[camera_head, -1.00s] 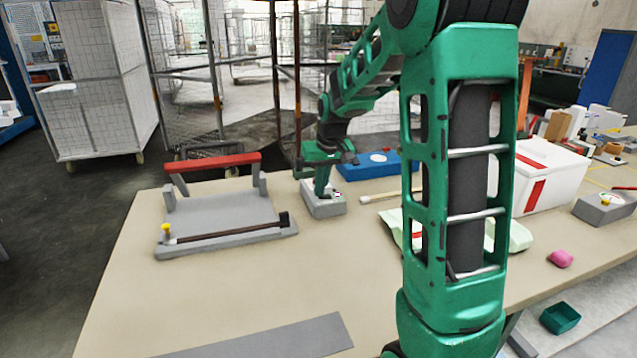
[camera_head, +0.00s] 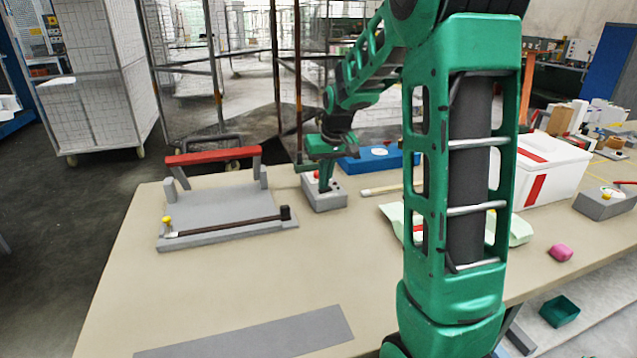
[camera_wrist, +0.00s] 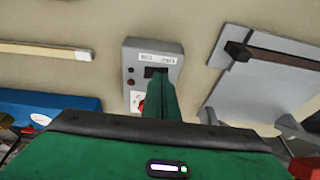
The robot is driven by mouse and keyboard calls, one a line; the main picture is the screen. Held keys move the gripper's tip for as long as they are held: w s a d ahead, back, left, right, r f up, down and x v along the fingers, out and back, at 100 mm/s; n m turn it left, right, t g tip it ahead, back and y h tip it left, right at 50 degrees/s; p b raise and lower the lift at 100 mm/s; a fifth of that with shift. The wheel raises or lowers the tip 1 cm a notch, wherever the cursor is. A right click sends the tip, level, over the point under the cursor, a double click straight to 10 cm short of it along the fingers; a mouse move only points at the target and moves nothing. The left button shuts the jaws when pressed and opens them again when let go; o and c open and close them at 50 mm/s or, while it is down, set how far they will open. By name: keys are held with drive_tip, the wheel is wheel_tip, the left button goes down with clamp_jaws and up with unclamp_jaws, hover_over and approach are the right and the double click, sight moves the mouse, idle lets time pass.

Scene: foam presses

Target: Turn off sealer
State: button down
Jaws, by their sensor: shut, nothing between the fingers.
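The sealer (camera_head: 218,212) is a grey flat press with a red-handled bar, at the left of the table. To its right stands a small grey control box (camera_head: 325,203); it also shows in the wrist view (camera_wrist: 131,58). The box has a white label, small dark round spots, a dark recess or switch and a red knob (camera_wrist: 141,105), partly hidden by my gripper. My gripper (camera_head: 324,189) is shut and empty, pointing down at the box. In the wrist view its fingertips (camera_wrist: 158,77) overlap the dark switch area; I cannot tell whether they touch.
A blue case (camera_head: 372,160) lies behind the box, and a pale stick (camera_head: 381,190) lies to its right. The table's front left is clear but for a flat grey strip (camera_head: 255,337).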

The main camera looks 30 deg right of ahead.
drive_tip(key=shift+d+r, duration=0.15)
drive_tip(key=shift+r, duration=0.25)
drive_tip(key=s+a+r, duration=0.1)
drive_tip(key=r, duration=0.5)
drive_tip(key=s+a+r, duration=0.1)
drive_tip(key=a+r, duration=0.1)
drive_tip(key=r, duration=0.4)
drive_tip(key=shift+a+r, duration=0.25)
drive_tip(key=shift+r, duration=0.05)
drive_tip(key=s+a+f+m+g, duration=0.1)
drive_tip(key=s+f, duration=0.3)
drive_tip(key=s, duration=0.7)
drive_tip(key=s+f+m+g, duration=0.1)
drive_tip(key=s+f, duration=0.3)
drive_tip(key=s, duration=0.7)
drive_tip(key=s+a+f+m+g, duration=0.1)
drive_tip(key=s+f, duration=0.4)
drive_tip(key=s, duration=0.6)
drive_tip(key=shift+s+a+g+y, duration=0.15)
drive_tip(key=shift+a+g+y, duration=0.15)
